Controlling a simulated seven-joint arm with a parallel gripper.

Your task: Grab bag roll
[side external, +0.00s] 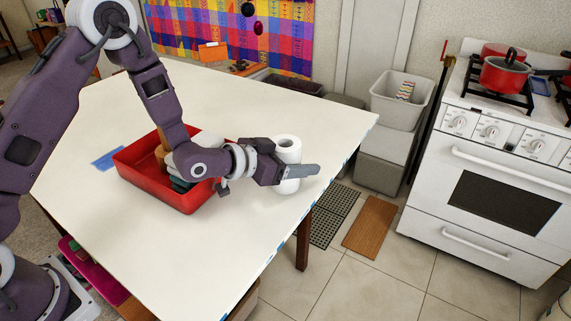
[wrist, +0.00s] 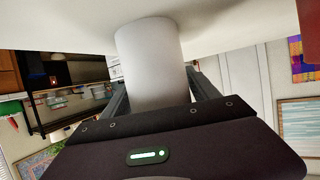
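A white bag roll (side external: 288,150) stands upright near the right edge of the white table (side external: 100,110). In the wrist view the roll (wrist: 152,62) fills the middle, between my two fingers. My gripper (side external: 300,172) is level at the roll, with one grey finger across its near side. The wrist view shows my gripper (wrist: 160,88) with its fingers wide apart, one on each side of the roll. The fingertips are partly hidden behind the roll, and I cannot tell whether they touch it.
A red tray (side external: 185,202) with several items sits on the table under my forearm. A blue strip (side external: 108,159) lies left of it. Grey bins (side external: 402,97) and a white stove (side external: 500,165) stand beyond the table's right edge.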

